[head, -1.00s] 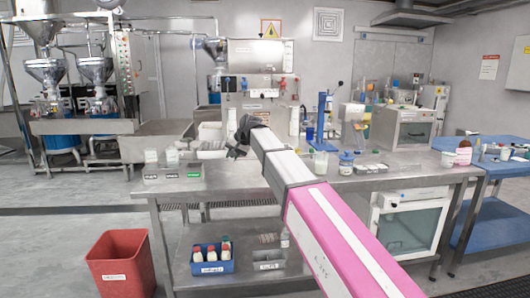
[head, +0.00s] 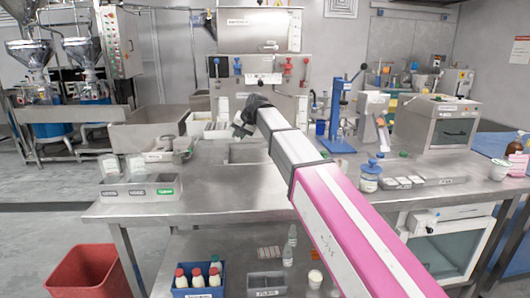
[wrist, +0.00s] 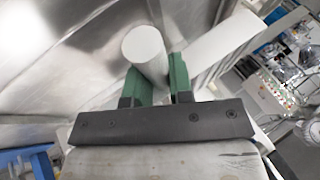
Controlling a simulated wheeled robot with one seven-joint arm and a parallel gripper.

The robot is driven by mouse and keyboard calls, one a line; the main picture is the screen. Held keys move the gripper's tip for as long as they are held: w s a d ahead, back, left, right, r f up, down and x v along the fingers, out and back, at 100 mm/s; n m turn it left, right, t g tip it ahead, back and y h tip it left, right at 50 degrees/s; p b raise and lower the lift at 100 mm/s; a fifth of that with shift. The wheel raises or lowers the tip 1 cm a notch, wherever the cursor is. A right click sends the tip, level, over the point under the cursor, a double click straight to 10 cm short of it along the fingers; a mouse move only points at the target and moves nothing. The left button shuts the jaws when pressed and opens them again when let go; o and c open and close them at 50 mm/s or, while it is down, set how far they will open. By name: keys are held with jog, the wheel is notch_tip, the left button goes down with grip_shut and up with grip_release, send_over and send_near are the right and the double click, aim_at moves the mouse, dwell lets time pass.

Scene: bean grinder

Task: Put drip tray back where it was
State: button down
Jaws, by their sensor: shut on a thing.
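My gripper (wrist: 160,78) has green fingers, shut on a white cylindrical piece (wrist: 147,48) with a round end facing the camera. I cannot tell whether this piece is part of the drip tray. In the head view my gripper (head: 242,126) is small and dark, above the bench in front of the steel machine (head: 232,78); what it holds is not clear there. A flat grey rectangular shape (head: 243,154) lies on the bench below it, partly hidden by my arm; I cannot tell whether it is the drip tray.
The steel bench (head: 225,188) carries labelled bins (head: 138,191) at left and a blue-lidded jar (head: 369,176) at right. A blue press stand (head: 337,118) and a steel box with a window (head: 437,124) stand farther right. A red bin (head: 88,272) is on the floor.

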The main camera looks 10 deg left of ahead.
jog(key=w+d+f, duration=0.1)
jog(key=d+f, duration=0.1)
jog(key=d, duration=0.1)
jog(key=w+d+f, duration=0.1)
jog(key=d+f, duration=0.1)
jog(key=d, duration=0.2)
jog(key=w+d+f, duration=0.2)
jog(key=d, duration=0.2)
jog(key=shift+f, duration=2.45)
jog(key=c, duration=1.4)
grip_release()
jog(key=shift+f, duration=0.1)
jog(key=o, duration=0.4)
jog(key=v, duration=1.2)
jog(key=shift+s, duration=0.15)
